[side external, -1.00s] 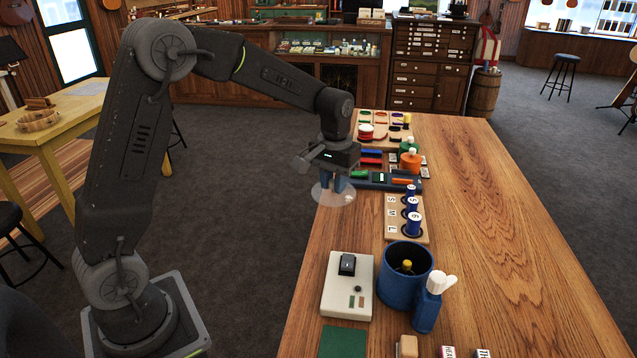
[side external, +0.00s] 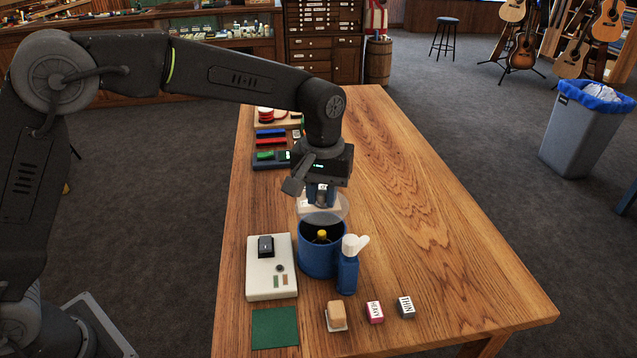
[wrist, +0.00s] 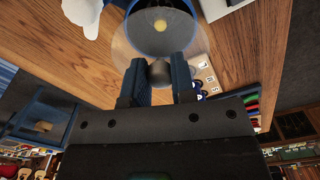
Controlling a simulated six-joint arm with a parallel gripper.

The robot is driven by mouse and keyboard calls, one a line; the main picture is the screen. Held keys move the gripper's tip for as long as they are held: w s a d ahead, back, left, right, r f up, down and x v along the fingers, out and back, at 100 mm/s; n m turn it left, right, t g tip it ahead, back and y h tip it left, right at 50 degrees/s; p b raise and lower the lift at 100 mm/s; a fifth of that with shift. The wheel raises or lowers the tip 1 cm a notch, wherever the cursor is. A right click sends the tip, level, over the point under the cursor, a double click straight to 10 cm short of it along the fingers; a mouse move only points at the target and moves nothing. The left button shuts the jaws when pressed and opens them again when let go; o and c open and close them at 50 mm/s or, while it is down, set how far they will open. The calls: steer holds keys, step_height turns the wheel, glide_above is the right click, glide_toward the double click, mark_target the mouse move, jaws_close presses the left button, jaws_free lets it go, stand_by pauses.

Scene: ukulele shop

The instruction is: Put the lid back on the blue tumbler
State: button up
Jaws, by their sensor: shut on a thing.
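The blue tumbler (side external: 318,263) stands upright on the wooden table, with its top uncovered and a yellow-tipped thing (side external: 322,236) inside. My gripper (side external: 321,197) is shut on the knob of the clear round lid (side external: 338,207). It holds the lid just over the tumbler's far part in the side view. In the wrist view, the lid's grey knob (wrist: 158,72) is between the two fingers, and the tumbler's opening shows through the clear disc. I cannot tell whether the lid touches the rim.
A blue bottle with a white top (side external: 348,272) stands close at the tumbler's right. A pale box with a black switch (side external: 271,280) lies to its left. A green mat (side external: 275,328) and small blocks (side external: 374,311) lie in front. The table's right side is clear.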

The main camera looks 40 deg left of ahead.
steer(key=shift+f, duration=2.15)
steer(key=shift+f, duration=0.2)
stand_by(0.4)
steer(key=o, duration=1.5)
steer(key=shift+c, duration=0.2)
steer(key=shift+r, duration=3.55)
steer(key=shift+c, duration=0.3)
jaws_close()
